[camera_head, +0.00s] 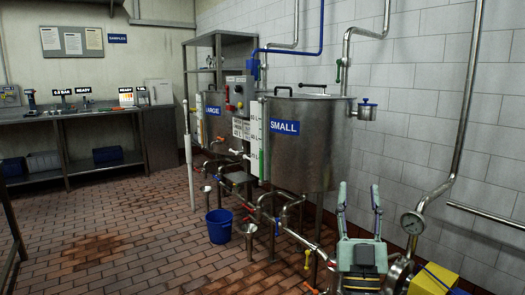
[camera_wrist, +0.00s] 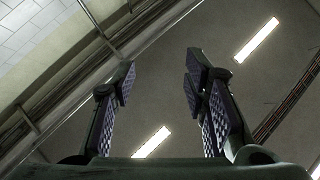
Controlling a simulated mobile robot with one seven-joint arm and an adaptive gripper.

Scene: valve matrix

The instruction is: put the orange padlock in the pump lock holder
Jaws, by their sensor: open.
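My gripper (camera_head: 359,197) points up at the lower right of the head view, its two fingers spread apart with nothing between them. In the wrist view my gripper (camera_wrist: 158,82) is open and empty against the ceiling. I cannot make out an orange padlock or a pump lock holder in either view.
Steel tanks marked SMALL (camera_head: 310,150) and LARGE (camera_head: 212,120) stand along the tiled wall, with pipes and coloured valve handles below. A blue bucket (camera_head: 219,226) sits on the floor. A steel bench (camera_head: 75,115) runs along the back left. The brick floor (camera_head: 130,240) at left is clear.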

